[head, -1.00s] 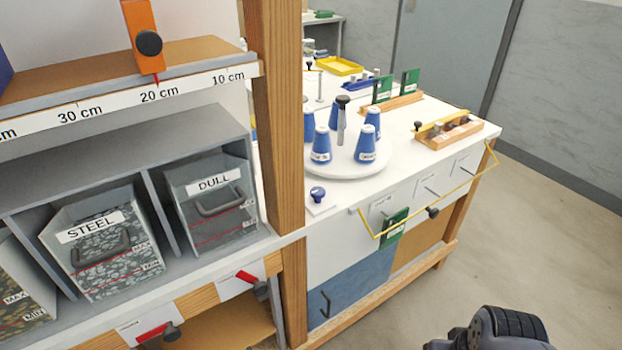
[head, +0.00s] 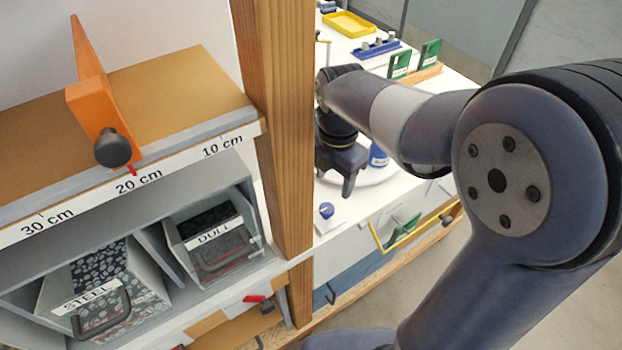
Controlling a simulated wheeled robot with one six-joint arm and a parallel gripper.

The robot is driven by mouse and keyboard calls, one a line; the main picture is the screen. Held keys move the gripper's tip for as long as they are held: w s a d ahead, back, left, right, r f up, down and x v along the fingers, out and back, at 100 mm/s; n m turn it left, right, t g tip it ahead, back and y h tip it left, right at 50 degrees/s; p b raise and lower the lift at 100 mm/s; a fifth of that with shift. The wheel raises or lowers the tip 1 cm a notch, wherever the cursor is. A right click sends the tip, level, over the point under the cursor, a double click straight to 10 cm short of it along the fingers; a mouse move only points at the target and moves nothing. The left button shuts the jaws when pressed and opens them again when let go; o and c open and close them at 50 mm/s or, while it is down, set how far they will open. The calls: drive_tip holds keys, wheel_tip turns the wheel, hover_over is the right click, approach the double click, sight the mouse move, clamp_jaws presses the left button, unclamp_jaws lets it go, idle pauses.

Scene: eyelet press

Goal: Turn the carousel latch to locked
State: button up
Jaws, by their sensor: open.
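The carousel is a white round turntable (head: 372,178) on the white bench, mostly hidden behind my arm; one blue bottle (head: 378,156) on it still shows. A small blue knob (head: 326,210) sits on a white plate at the near edge of the carousel; it looks like the latch, but its locked or unlocked marking is too small to read. My gripper (head: 336,181) is open and empty, pointing down over the near side of the carousel, above and slightly right of the knob and apart from it.
A wooden post (head: 278,120) stands close to the left of my gripper. The shelf unit at left holds an orange slider (head: 100,112) and bins marked STEEL and DULL. A yellow tray (head: 350,24) lies at the back.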

sight(327, 208)
drive_tip(key=shift+n, duration=0.6)
drive_tip(key=f, duration=0.7)
drive_tip(key=w+a+f, duration=0.1)
drive_tip(key=f, duration=0.2)
drive_tip(key=shift+f, duration=0.2)
drive_tip(key=shift+c, duration=0.3)
drive_tip(key=c, duration=0.9)
